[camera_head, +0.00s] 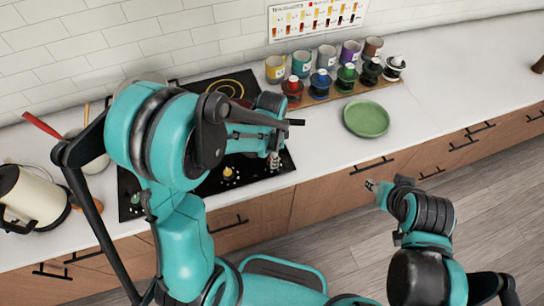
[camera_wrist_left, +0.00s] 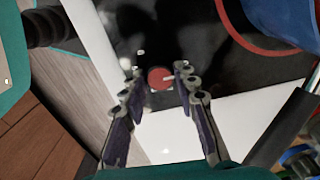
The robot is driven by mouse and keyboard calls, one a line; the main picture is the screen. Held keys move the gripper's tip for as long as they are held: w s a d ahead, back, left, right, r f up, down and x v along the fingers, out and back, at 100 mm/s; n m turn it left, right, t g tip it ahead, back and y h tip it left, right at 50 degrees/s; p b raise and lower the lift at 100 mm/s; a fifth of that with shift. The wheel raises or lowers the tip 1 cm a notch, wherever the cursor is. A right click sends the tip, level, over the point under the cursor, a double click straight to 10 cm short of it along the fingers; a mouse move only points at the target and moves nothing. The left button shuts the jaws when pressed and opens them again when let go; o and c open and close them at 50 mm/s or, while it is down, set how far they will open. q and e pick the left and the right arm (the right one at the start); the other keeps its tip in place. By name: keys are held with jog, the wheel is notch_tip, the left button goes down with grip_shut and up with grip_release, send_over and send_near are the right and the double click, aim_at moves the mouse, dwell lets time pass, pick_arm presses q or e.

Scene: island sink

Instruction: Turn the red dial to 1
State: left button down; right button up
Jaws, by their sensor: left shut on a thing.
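The red dial (camera_wrist_left: 158,78) is on the black cooktop (camera_wrist_left: 120,30), near its edge, in the left wrist view. A white mark on the dial points towards the right of that view. My left gripper (camera_wrist_left: 160,88) has one finger on each side of the dial and is shut on it. In the head view my left gripper (camera_head: 275,161) is at the right front corner of the cooktop and hides the dial. The number 1 cannot be read. My right gripper (camera_head: 372,187) is in front of the drawers, away from the cooktop, and its opening is too small to tell.
A green plate (camera_head: 366,119) lies on the white counter (camera_head: 450,90). Several mugs and small coloured pots stand on a wooden board (camera_head: 352,92) at the back. A cream kettle (camera_head: 30,195) stands at the left. A yellow dial (camera_head: 228,173) is on the cooktop.

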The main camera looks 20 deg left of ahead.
pick_arm(q)
jog(key=m+b, duration=0.1)
jog(key=m, duration=0.2)
jog(key=shift+m, duration=2.1)
jog(key=c, duration=1.2)
grip_release()
jog(key=shift+o, duration=0.2)
notch_tip(320, 180, up, 12)
